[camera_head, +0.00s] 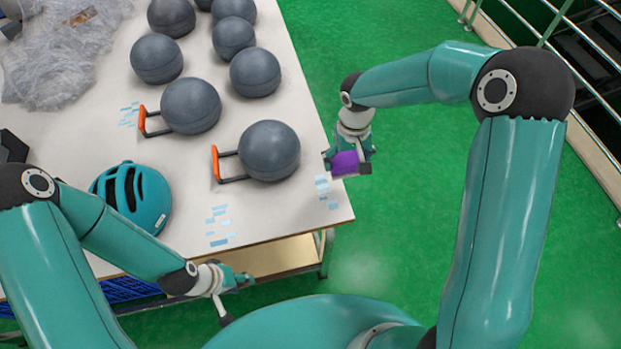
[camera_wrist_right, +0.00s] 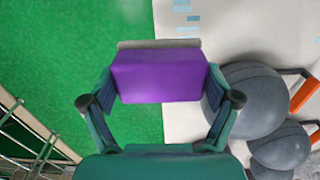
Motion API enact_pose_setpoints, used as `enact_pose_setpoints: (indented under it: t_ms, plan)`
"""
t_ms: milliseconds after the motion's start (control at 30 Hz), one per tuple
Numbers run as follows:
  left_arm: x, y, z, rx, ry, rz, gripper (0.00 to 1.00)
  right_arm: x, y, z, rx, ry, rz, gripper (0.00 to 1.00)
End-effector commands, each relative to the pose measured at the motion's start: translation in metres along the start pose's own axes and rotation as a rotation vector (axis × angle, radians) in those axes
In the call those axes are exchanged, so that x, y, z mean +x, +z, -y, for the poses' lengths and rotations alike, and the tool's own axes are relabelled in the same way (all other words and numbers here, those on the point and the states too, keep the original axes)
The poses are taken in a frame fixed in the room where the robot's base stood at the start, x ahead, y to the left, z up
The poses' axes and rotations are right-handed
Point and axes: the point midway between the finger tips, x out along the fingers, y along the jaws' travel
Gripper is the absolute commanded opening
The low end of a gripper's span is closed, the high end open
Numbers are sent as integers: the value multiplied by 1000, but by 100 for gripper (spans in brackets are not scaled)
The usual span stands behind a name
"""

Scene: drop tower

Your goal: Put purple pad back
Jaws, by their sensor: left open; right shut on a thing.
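The purple pad (camera_head: 345,163) is a small block held between the fingers of my right gripper (camera_head: 348,165), at the right edge of the white table. In the right wrist view the purple pad (camera_wrist_right: 160,76) fills the space between both fingers of my right gripper (camera_wrist_right: 160,85), with a thin grey strip along its far side. The pad is over or beside the table edge; its height above the top is hard to tell. My left gripper (camera_head: 238,280) is open and empty, in front of the table's near edge.
The white table (camera_head: 275,215) carries several grey balls, two with orange handles (camera_head: 215,163), a teal helmet (camera_head: 133,195) and crumpled clear plastic (camera_head: 60,60). Light blue marks (camera_head: 218,225) lie near the front edge. Green floor (camera_head: 400,235) is open at right, with a railing (camera_head: 585,70) beyond.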

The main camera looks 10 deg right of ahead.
Motion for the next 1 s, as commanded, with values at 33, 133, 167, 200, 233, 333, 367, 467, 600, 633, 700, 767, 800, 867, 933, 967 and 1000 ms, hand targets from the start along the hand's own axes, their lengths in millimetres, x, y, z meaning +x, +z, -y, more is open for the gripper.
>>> enact_pose_setpoints:
  t_ms: [33, 133, 167, 200, 233, 333, 367, 467, 600, 633, 700, 767, 800, 867, 933, 967, 1000]
  plan:
    - [0, 0, 0, 1, 0, 1, 41, 0, 2, -3, 7, 0, 0, 60]
    - [0, 0, 0, 1, 0, 1, 41, 0, 2, -3, 10, 0, 1, 60]
    - [0, 0, 0, 1, 0, 1, 41, 0, 2, -3, 10, 0, 1, 60]
    - [0, 0, 0, 1, 0, 1, 41, 0, 2, -2, 9, 0, 1, 60]
    - [0, 0, 0, 1, 0, 1, 41, 0, 2, -2, 8, 0, 0, 60]
    - [0, 0, 0, 1, 0, 1, 41, 0, 1, 0, 4, 0, 0, 60]
    - [0, 0, 0, 1, 0, 1, 41, 0, 1, 0, 3, 0, 0, 60]
    - [2, 0, 1, 1, 0, 1, 41, 0, -1, 2, 0, 2, -1, 60]
    - [20, 0, 7, 1, 0, 0, 41, -2, -9, 8, -4, 11, -8, 60]
    - [26, 0, 9, 1, 0, 0, 41, -4, -11, 9, -5, 14, -9, 60]
    - [43, 0, 15, 1, 0, 0, 41, -11, -16, 15, -6, 22, -14, 60]
    - [58, 0, 21, 1, 0, 1, 41, -19, -20, 21, -7, 25, -16, 60]
    - [68, 0, 24, 1, 0, 1, 41, -26, -21, 26, -9, 26, -18, 60]
    - [83, 0, 30, 1, 0, 1, 41, -37, -21, 32, -13, 25, -18, 60]
    - [98, 0, 35, 1, 0, 1, 41, -50, -18, 40, -19, 20, -16, 60]
    - [103, 0, 37, 1, 0, 1, 41, -56, -16, 43, -21, 18, -15, 60]
    - [109, 0, 39, 1, 0, 1, 41, -63, -14, 47, -25, 14, -13, 60]
